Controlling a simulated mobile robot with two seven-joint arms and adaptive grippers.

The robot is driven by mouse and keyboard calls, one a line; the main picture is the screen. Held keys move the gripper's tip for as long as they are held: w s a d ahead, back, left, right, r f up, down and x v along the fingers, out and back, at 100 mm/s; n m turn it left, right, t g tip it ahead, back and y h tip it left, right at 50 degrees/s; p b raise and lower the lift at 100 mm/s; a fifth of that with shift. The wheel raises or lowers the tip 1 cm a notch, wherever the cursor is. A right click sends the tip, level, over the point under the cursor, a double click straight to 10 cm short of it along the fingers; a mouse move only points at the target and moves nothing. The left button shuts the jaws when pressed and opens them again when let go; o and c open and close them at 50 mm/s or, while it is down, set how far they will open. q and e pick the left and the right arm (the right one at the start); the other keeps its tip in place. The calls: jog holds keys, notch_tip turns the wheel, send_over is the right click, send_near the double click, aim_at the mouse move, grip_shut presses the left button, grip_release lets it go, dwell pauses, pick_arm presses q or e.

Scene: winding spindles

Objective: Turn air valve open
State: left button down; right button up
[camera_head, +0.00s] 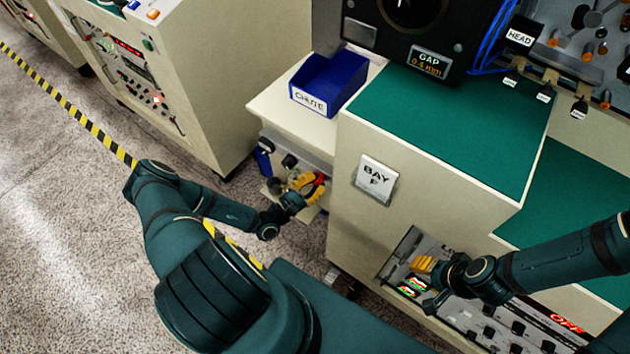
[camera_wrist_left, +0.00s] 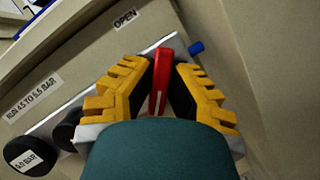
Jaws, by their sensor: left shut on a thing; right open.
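The air valve's red lever (camera_wrist_left: 161,72) stands between the yellow-padded fingers of my left gripper (camera_wrist_left: 158,90) in the left wrist view. The fingers are shut on it, one on each side. An OPEN label (camera_wrist_left: 125,18) is on the cream panel above and to the left of the lever. In the head view my left gripper (camera_head: 306,189) is low beside the cream cabinet, with a bit of the red lever (camera_head: 319,181) showing at its fingers. The valve body is mostly hidden. My right gripper (camera_head: 426,284) is open in front of the lower control panel.
A dark round gauge marked 5.0 BAR (camera_wrist_left: 30,157) and a RUN 4.5 TO 5.5 BAR label (camera_wrist_left: 33,97) are left of the valve. A blue chute bin (camera_head: 328,82) is above it. The BAY F cabinet (camera_head: 345,225) stands close on the right. Carpeted floor (camera_head: 60,200) is clear at left.

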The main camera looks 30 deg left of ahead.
pick_arm(q)
jog(key=n+t+y, duration=0.1)
jog(key=n, duration=0.2)
jog(key=n+y, duration=0.1)
jog(key=n, duration=0.2)
jog(key=shift+w+r+t+y, duration=0.15)
jog(key=shift+t+y, duration=0.25)
jog(key=shift+n+t+y, duration=0.15)
jog(key=shift+n+y, duration=0.4)
jog(key=shift+n, duration=0.75)
jog(key=shift+n+t+y, duration=0.15)
jog(key=shift+n+y, duration=0.4)
jog(key=shift+n, duration=1.05)
jog(key=c, duration=1)
grip_release()
jog(key=shift+w, duration=0.1)
jog(key=shift+o, duration=0.2)
jog(key=d+v, duration=0.1)
jog(key=v, duration=1.1)
jog(key=shift+a, duration=0.4)
